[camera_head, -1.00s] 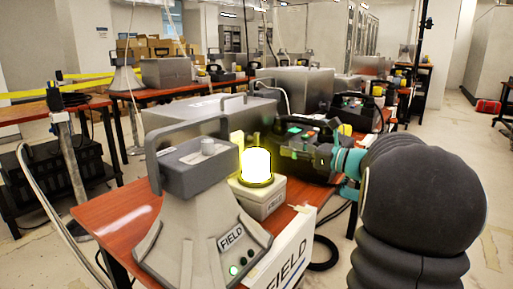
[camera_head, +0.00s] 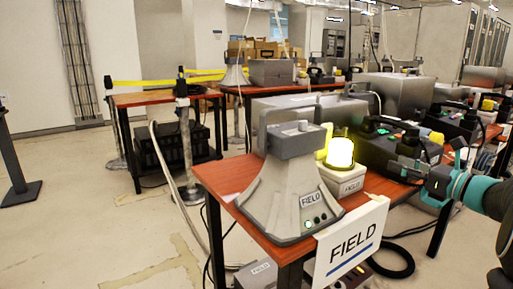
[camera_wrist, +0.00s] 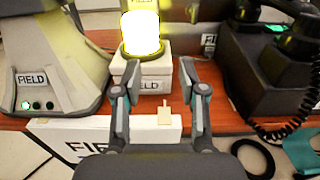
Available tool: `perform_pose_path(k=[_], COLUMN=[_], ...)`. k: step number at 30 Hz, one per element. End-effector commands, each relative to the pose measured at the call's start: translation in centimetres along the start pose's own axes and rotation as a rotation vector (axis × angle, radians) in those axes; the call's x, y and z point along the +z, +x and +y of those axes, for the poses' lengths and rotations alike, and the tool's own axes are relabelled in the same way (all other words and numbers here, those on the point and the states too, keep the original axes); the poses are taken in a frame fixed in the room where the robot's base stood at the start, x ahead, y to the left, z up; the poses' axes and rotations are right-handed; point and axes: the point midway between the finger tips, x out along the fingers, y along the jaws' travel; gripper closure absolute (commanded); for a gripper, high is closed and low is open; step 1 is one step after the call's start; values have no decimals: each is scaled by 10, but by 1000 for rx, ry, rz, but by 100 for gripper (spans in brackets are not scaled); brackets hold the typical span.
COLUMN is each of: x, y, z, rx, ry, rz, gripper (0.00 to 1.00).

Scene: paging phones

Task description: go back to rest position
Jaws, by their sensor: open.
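My gripper (camera_wrist: 157,88) is open and empty in the wrist view, its two fingers apart in front of a white box (camera_wrist: 157,75) marked FIELD. A lit yellow beacon lamp (camera_wrist: 140,33) stands on that box. In the head view my gripper (camera_head: 412,160) is at the right, near the lamp (camera_head: 340,152) and the table edge.
The orange table (camera_head: 228,178) has a white FIELD sign (camera_head: 350,238) hanging at its front. A black cable loop (camera_head: 392,262) lies below. Another table (camera_head: 150,98) with a post stands at the back left.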

Motion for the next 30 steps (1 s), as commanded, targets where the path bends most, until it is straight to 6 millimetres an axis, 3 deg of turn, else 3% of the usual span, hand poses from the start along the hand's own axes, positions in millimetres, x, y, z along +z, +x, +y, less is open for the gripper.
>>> perform_pose_path(k=[7, 17, 22, 30], x=[-14, -90, -130, -175], y=[7, -8, -25, -70], z=[5, 28, 68, 174], rx=[11, 116, 271, 765], ry=[-151, -403, -622, -1186], rz=[58, 312, 490, 747], gripper=[58, 58, 58, 58])
